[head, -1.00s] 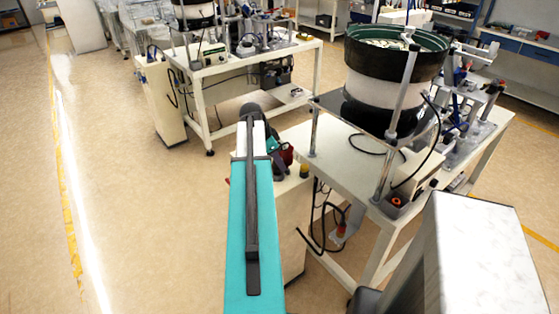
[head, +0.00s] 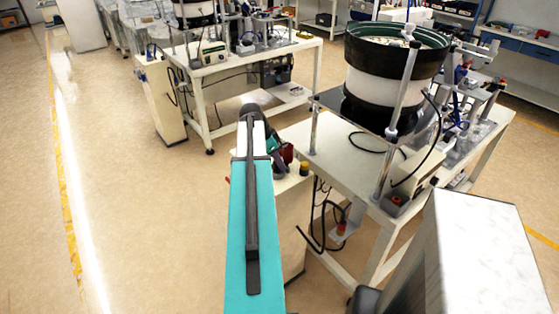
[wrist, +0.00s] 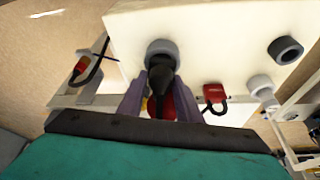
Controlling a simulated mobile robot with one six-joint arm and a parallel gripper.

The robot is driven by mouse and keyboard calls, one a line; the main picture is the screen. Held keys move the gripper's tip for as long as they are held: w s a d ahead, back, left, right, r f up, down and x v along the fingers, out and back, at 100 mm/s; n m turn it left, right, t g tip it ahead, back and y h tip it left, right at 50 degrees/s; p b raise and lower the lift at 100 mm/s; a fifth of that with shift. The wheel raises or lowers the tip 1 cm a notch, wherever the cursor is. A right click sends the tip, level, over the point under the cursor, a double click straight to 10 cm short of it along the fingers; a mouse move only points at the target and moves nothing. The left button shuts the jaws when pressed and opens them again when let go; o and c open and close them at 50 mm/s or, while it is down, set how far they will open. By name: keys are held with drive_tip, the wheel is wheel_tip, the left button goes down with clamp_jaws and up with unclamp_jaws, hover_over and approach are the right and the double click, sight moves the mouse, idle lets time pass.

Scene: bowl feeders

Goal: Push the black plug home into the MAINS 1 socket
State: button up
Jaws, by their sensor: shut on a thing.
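In the wrist view, my gripper (wrist: 158,97) is shut on the black plug (wrist: 162,76), with one purple-grey finger on each side of it. A red part shows between the fingers behind the plug. The plug's front end is at a grey round socket (wrist: 161,48) on a cream panel, and overlaps its lower rim. I cannot tell how deep the plug sits. No label is legible, so I cannot confirm which socket is MAINS 1. In the head view my own arm hides the plug and most of the gripper.
The panel also has a dark ring (wrist: 286,50) and a paler ring (wrist: 261,87) to the right. A red connector (wrist: 213,93) with a black cable is close right of my fingers. In the head view, the feeder table (head: 345,165) stands right of the cream cabinet (head: 291,215); floor is clear left.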

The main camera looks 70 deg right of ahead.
drive_tip(key=shift+f, duration=0.3)
idle(0.5)
drive_tip(key=o, duration=1.3)
drive_tip(key=shift+o, duration=1.2)
drive_tip(key=shift+r, duration=0.1)
drive_tip(key=shift+p+v, duration=1.55)
drive_tip(key=shift+v, duration=1.95)
drive_tip(key=shift+d, duration=0.1)
drive_tip(key=shift+r, duration=0.15)
